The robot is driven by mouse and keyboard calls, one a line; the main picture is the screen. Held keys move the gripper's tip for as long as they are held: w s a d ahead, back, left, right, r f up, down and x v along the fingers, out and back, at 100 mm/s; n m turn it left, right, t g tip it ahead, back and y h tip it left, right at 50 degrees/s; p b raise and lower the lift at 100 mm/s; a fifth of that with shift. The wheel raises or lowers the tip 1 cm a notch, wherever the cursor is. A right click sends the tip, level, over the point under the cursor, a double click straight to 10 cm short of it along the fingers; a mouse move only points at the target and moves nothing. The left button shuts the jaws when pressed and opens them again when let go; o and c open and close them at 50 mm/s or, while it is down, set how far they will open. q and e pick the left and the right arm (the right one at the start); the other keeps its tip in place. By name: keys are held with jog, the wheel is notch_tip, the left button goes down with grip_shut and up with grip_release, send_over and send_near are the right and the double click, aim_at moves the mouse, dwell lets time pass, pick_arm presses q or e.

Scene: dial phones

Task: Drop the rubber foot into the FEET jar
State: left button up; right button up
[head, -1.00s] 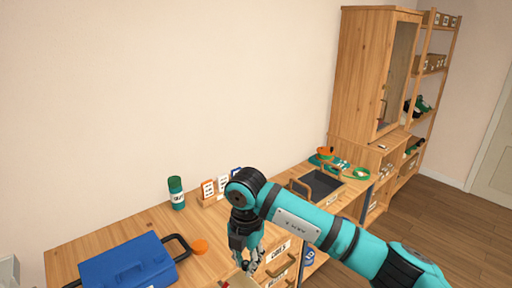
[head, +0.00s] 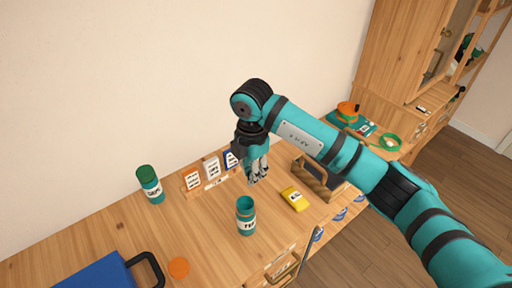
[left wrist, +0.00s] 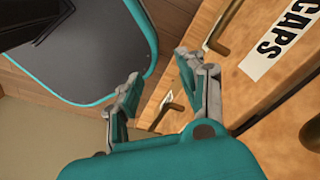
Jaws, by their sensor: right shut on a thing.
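The open teal jar (head: 246,222) stands upright on the workbench in the head view. Its white label is partly readable and starts with F. My right gripper (head: 257,179) is above and behind the jar, pointing down, with its fingertips apart from the rim. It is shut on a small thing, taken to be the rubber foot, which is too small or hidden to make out. My left gripper (left wrist: 158,88) shows in the left wrist view, open and empty, near a drawer front labelled CAPS (left wrist: 266,50).
Small cards (head: 212,168) stand behind. A yellow packet (head: 295,199) and a dark tray with wooden handles (head: 318,178) are to the right.

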jog(key=shift+s+a+f, duration=0.1)
jog(key=shift+s+a, duration=0.1)
jog(key=shift+a, duration=0.05)
pick_arm(q)
jog(key=f+b, duration=0.3)
jog(key=shift+s+d+f, duration=0.1)
jog(key=shift+s+f, duration=0.1)
jog(key=shift+s, duration=0.2)
pick_arm(e)
jog(key=f, duration=0.5)
jog(key=shift+s+d+f, duration=0.15)
jog(key=shift+s, duration=0.25)
jog(key=o, duration=0.8)
jog(key=shift+w, duration=0.1)
